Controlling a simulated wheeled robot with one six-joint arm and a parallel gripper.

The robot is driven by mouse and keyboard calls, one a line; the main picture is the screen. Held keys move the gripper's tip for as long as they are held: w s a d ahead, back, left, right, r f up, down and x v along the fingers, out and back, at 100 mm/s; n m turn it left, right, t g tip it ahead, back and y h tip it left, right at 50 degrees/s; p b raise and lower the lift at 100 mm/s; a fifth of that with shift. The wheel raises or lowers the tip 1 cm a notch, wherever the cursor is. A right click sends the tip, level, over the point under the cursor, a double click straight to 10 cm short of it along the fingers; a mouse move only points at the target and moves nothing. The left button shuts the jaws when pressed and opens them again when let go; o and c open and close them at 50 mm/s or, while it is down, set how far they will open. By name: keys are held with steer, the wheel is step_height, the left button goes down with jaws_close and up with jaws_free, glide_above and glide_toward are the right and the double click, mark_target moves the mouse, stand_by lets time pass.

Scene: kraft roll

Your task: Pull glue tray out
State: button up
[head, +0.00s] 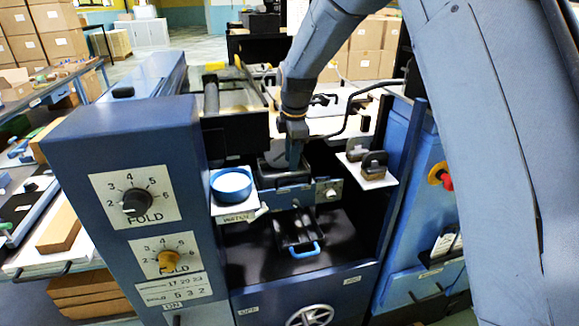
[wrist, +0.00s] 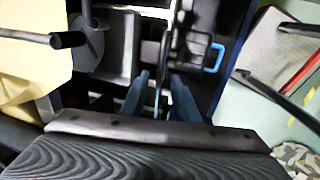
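The glue tray (head: 297,232) is a dark tray with a blue loop handle (head: 304,250). It lies low in the dark recess of the blue machine, with the handle toward the front. In the wrist view the handle (wrist: 217,58) shows at the upper right, apart from my fingers. My gripper (head: 294,160) is above and behind the tray, by a dark block-like part of the machine. In the wrist view my gripper (wrist: 160,95) has two blue fingers spread apart. A thin grey strip shows between them; I cannot tell whether they touch it.
A blue round dish (head: 231,184) sits on a white shelf left of the recess. A white shelf with dark stamp-like items (head: 374,165) is on the right. A dial panel (head: 137,200) stands at left. A handwheel (head: 311,316) is below. Space before the handle looks clear.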

mark_target(290, 176)
steer(key=shift+w+f+p, duration=0.25)
steer(key=shift+f+p, duration=0.1)
steer(key=shift+f, duration=0.95)
steer(key=shift+w+f+p, duration=0.25)
steer(key=shift+f+p, duration=0.05)
steer(key=shift+f, duration=0.95)
steer(key=shift+c, duration=0.4)
jaws_close()
